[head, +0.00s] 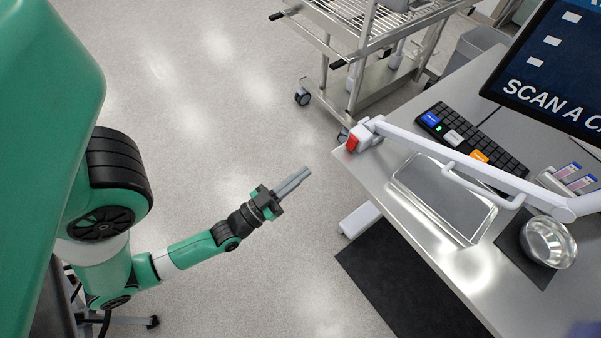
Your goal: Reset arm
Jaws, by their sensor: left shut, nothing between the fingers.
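My left gripper (291,181) is at the end of my green arm, which comes in from the left. Its two grey fingers are together and hold nothing. It hangs over the open floor, apart from the desk and to the left of its edge. My right gripper is not in view.
The desk (385,180) at the right bears a keyboard (474,141), a metal tray (444,200), a metal bowl (548,242), a monitor (556,62) and a white jointed arm (450,154). A wheeled wire cart (350,50) stands behind. A dark mat (400,285) lies below. The floor around my gripper is clear.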

